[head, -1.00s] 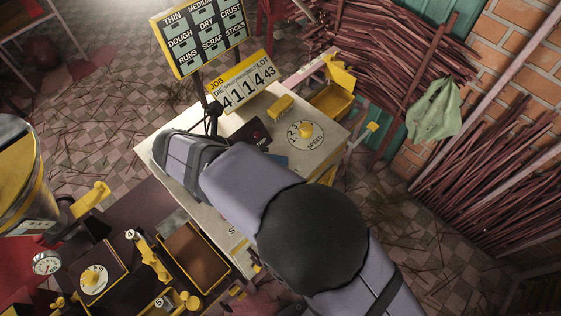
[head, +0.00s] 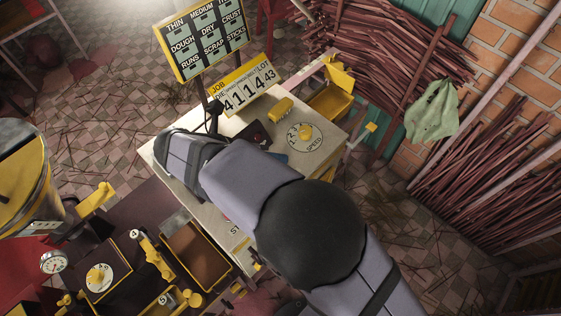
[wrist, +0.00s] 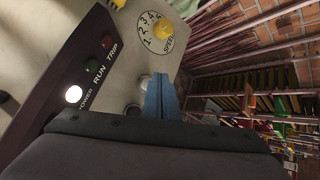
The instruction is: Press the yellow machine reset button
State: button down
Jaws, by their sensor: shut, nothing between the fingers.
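A cream-topped machine carries a dark panel (wrist: 55,105) marked POWER, RUN and TRIP in the wrist view. The POWER lamp (wrist: 74,94) glows white; the RUN lamp (wrist: 92,67) and red TRIP lamp (wrist: 107,41) look dim. My gripper (wrist: 160,80) is shut and empty, its blue fingers together over the machine top's edge. A pale round piece (wrist: 144,82) shows just left of the fingertips, partly hidden. No reset label is readable, so I cannot tell which piece is the reset button. In the head view, the blue fingertips (head: 279,157) show beside my arm, below-left of the speed dial.
A speed dial with a yellow knob (head: 305,132) sits on the cream top (head: 330,165). A yellow block (head: 281,112) and a job number sign (head: 242,85) stand nearby. A second machine with a gauge (head: 53,262) and trays is at lower left. Stick bundles (head: 490,185) lean right.

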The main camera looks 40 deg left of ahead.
jog(key=shift+r, duration=0.1)
notch_tip(320, 180, up, 5)
jog(key=p, duration=0.5)
dwell(0.3)
dwell(0.6)
jog(key=w+d+f+m+g+h+b, duration=0.1)
jog(key=w+d+f+m+g, duration=0.1)
jog(key=w+d+m, duration=0.35)
jog(key=w+d+f+m+g+b, duration=0.1)
jog(key=w+d+m+g, duration=0.15)
jog(key=d+m, duration=0.5)
jog(key=w+d+f+m+g+h+b, duration=0.15)
jog(key=w+d+m, duration=0.3)
jog(key=d, duration=0.45)
jog(key=s+d+f+m+g+y+b, duration=0.1)
jog(key=s+d+f+m+y+b, duration=0.1)
jog(key=d+m, duration=0.8)
jog(key=s+d+f+m+g+y+b, duration=0.1)
jog(key=s+d+f+m+y+b, duration=0.1)
jog(key=d+m, duration=0.9)
notch_tip(320, 180, down, 2)
jog(key=s+m+y, duration=0.1)
jog(key=s+m, duration=0.1)
jog(key=m, duration=0.1)
jog(key=shift+s+d+f+g, duration=0.15)
jog(key=shift+s+d+g, duration=0.1)
jog(key=shift+g, duration=0.15)
